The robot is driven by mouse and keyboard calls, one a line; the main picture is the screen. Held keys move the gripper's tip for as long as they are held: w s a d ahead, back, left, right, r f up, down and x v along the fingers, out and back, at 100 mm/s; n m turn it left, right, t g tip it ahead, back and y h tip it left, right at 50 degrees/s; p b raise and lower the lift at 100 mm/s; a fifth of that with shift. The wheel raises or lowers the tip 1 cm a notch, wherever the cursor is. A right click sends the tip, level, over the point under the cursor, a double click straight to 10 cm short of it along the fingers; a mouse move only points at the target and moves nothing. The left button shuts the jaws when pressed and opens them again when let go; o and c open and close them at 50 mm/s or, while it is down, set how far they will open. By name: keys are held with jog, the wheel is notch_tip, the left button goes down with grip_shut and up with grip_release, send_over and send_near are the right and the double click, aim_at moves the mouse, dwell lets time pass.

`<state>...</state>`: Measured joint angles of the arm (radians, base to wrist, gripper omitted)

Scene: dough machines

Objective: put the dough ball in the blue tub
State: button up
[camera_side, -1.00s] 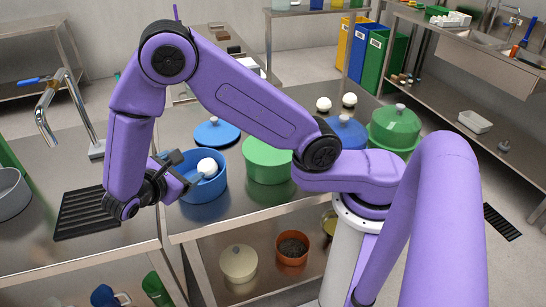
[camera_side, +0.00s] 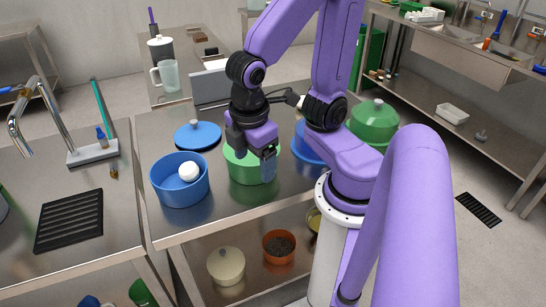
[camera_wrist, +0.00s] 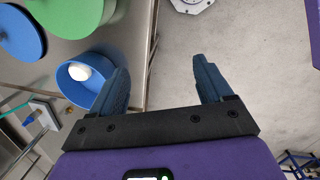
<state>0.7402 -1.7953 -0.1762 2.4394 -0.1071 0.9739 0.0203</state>
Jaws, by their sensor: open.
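The white dough ball (camera_side: 188,171) lies inside the blue tub (camera_side: 180,194), which stands upright at the left of the steel table. In the wrist view the dough ball (camera_wrist: 79,71) also shows within the blue tub (camera_wrist: 68,90). My gripper (camera_side: 254,158) is in front of the green tub (camera_side: 245,172), to the right of the blue tub and apart from it. In the wrist view my gripper (camera_wrist: 158,72) has its fingers wide apart with nothing between them. The blue tub's floor is mostly hidden.
A blue lid (camera_side: 198,136) lies behind the blue tub. Another blue container (camera_side: 307,148) is partly hidden by my arm, and a green lidded pot (camera_side: 374,122) stands further right. A faucet (camera_side: 45,115) and black grate (camera_side: 68,220) are on the left counter.

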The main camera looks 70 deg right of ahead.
jog(key=shift+y, duration=0.9)
jog(key=s, duration=0.4)
jog(key=shift+d+r, duration=0.25)
jog(key=shift+r, duration=0.15)
dwell(0.5)
jog(key=shift+c, duration=1)
